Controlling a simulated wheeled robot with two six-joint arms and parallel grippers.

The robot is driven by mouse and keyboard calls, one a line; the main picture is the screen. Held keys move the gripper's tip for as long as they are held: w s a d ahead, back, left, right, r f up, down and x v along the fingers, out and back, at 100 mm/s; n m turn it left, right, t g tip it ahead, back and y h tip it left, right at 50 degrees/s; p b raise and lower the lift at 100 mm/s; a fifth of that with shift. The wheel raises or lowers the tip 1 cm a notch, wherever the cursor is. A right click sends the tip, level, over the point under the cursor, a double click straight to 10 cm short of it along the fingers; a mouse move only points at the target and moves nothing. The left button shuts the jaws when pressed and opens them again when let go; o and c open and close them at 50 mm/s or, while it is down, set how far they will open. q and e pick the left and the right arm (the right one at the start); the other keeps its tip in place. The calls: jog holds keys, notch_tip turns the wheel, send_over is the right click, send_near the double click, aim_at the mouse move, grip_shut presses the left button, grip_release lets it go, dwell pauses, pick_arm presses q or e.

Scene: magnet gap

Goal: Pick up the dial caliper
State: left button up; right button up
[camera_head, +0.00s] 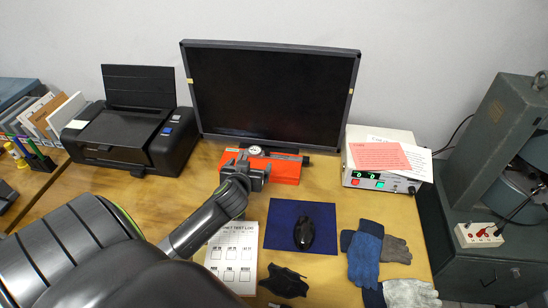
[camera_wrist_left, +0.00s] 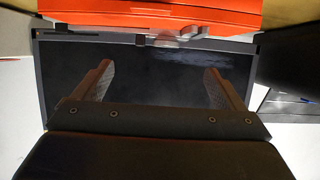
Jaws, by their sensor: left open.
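The dial caliper (camera_head: 256,151) lies on top of an orange-red case (camera_head: 286,171) in front of the monitor. Its round white dial shows in the head view, and its dark bar runs to the right. My left gripper (camera_head: 247,171) is in front of the case, just below the dial in the picture, and hides part of the case. In the left wrist view my left gripper (camera_wrist_left: 157,84) has its two fingers wide apart with nothing between them. The orange case (camera_wrist_left: 150,15) fills the top of that view. A small pale part at its edge is too unclear to name. My right gripper is not in view.
The monitor (camera_head: 272,92) stands close behind the case. A printer (camera_head: 130,135) is at left and a power box (camera_head: 377,183) at right. In front are a printed sheet (camera_head: 233,255), a blue mat (camera_head: 282,217) with a black mouse (camera_head: 304,232), and gloves (camera_head: 365,250).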

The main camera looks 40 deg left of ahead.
aim_at(259, 150)
pick_arm(q)
jog(key=x, duration=0.4)
jog(key=shift+w+a+f, duration=0.15)
jog(key=shift+w+a, duration=0.05)
jog(key=shift+w, duration=0.15)
jog(key=shift+w+a, duration=0.15)
jog(key=shift+w, duration=0.25)
jog(key=shift+p+x, duration=0.45)
jog(key=shift+x, duration=1.75)
jog(key=shift+w, duration=0.1)
jog(key=c, duration=1.2)
